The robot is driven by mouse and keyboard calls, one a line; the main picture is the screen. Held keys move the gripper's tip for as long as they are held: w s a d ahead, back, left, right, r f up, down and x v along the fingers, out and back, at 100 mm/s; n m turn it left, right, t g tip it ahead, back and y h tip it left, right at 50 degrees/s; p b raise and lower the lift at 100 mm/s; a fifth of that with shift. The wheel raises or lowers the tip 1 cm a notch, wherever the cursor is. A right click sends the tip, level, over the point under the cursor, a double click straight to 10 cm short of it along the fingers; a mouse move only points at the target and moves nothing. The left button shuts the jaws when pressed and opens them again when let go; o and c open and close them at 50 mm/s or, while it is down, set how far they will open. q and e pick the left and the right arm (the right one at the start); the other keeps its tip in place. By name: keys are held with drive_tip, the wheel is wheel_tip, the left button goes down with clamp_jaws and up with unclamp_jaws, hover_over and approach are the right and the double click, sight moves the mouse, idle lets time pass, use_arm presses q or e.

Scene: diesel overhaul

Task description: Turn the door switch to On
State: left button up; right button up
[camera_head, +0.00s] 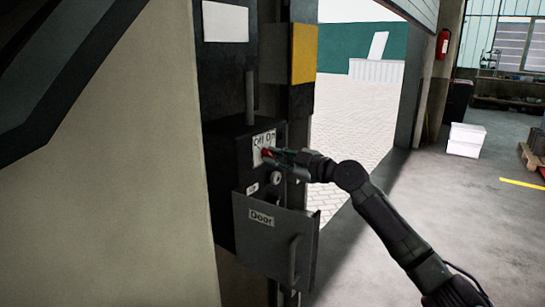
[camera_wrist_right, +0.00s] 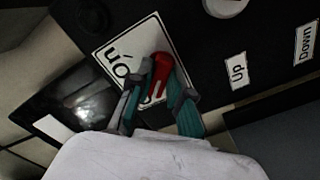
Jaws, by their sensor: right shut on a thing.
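The door switch (camera_head: 267,153) is a small red knob on a white plate (camera_head: 264,140) marked "Off On", on the dark control box (camera_head: 222,160). In the right wrist view the red knob (camera_wrist_right: 160,72) sits between my right fingers, in front of the white plate (camera_wrist_right: 118,36). My right gripper (camera_head: 270,155) is shut on the knob; its teal-lined fingers also show in the right wrist view (camera_wrist_right: 155,92). The fingers hide part of the knob and lettering, so I cannot tell its exact setting. My left gripper is not in view.
The box's lid (camera_head: 275,240), labelled "Door", hangs open below the switch. A round key-like fitting (camera_head: 277,178) is below the knob. "Up" (camera_wrist_right: 237,71) and "Down" (camera_wrist_right: 305,43) labels are beside the plate. An open doorway (camera_head: 350,130) lies behind my right arm.

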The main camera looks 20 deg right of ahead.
drive_tip(key=shift+r+m+p, duration=0.1)
drive_tip(key=shift+m+p, duration=0.2)
drive_tip(key=shift+m, duration=0.2)
drive_tip(key=m+p, duration=0.3)
drive_tip(key=m, duration=0.2)
drive_tip(key=m+p, duration=0.2)
drive_tip(key=m, duration=0.4)
drive_tip(key=m+p, duration=0.3)
drive_tip(key=m, duration=0.2)
drive_tip(key=shift+w+d+m+p, duration=0.1)
drive_tip(key=shift+d+m+p, duration=0.15)
drive_tip(key=shift+m+p, duration=0.15)
drive_tip(key=o, duration=1.6)
drive_tip(key=shift+c, duration=0.2)
drive_tip(key=shift+s+d+f, duration=0.25)
drive_tip(key=shift+s+d, duration=0.05)
drive_tip(key=shift+s, duration=0.1)
drive_tip(key=b+v, duration=0.2)
drive_tip(key=v, duration=0.4)
drive_tip(key=shift+r, duration=0.15)
